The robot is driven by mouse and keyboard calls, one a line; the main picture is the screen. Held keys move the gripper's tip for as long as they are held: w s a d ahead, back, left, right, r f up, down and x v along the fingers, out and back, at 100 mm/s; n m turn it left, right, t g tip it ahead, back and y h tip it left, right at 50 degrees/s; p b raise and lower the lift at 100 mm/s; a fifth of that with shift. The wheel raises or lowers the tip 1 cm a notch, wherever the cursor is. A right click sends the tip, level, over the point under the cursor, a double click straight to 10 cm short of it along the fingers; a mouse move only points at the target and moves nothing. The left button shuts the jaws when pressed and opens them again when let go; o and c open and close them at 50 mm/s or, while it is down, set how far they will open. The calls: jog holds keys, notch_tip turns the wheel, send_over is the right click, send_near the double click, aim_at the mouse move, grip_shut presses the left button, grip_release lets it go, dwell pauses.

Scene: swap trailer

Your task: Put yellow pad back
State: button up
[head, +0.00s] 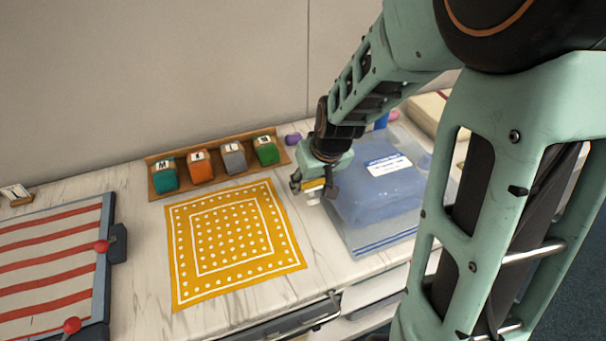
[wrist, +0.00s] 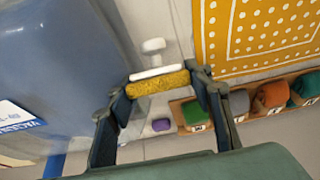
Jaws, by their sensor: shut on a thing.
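My gripper (wrist: 158,85) is shut on a yellow pad (wrist: 156,84) in the wrist view. The pad is a textured yellow strip with a white backing, held crosswise between the two fingers. A white knob (wrist: 153,45) shows just beyond the backing; I cannot tell whether it is joined to it. In the head view my gripper (head: 318,188) is above the counter, between the yellow dotted cloth (head: 184,246) and the clear bag with blue contents (head: 375,195). Only a small part of the yellow pad (head: 314,184) shows there.
A wooden rack (head: 208,182) with teal, orange, grey and green lettered blocks stands against the wall. A small purple item (head: 292,139) lies at its right end. A red-striped board (head: 45,260) is at the left. Bare marble counter (head: 335,262) shows between cloth and bag.

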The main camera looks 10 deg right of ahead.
aim_at(311, 193)
jog(key=shift+f, duration=1.85)
jog(key=shift+f+b, duration=0.2)
jog(key=shift+b, duration=0.1)
jog(key=o, duration=1)
jog(key=shift+r, duration=0.1)
jog(key=shift+r, duration=0.1)
